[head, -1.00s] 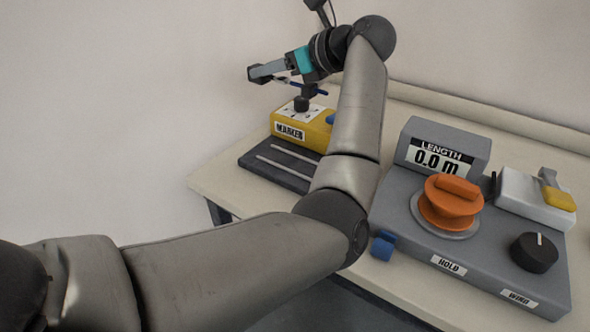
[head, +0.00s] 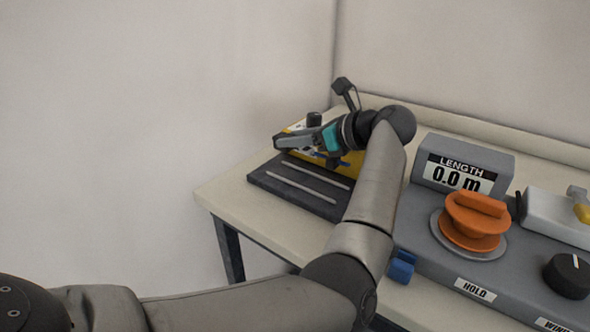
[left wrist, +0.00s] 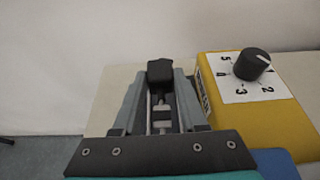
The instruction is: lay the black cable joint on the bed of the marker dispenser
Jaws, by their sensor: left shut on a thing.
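My left gripper (head: 284,143) is shut on the black cable joint. The joint (left wrist: 160,73) shows as a dark block between the fingertips in the left wrist view; in the head view it is hard to tell from the dark fingertips. The marker dispenser (head: 350,163) is a yellow box, partly hidden by my gripper. Its dark bed (head: 318,205), with two pale rails, lies in front of it. The gripper is above the bed's far left part, beside the yellow box; the exact gap to the bed cannot be told. My right gripper is not in view.
The dispenser's black knob (left wrist: 251,64) stands right of the fingers in the left wrist view. To the right is a grey length unit (head: 464,165) with an orange spool (head: 472,222) and a blue piece (head: 401,267). The table's left edge (head: 215,205) is close to the bed.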

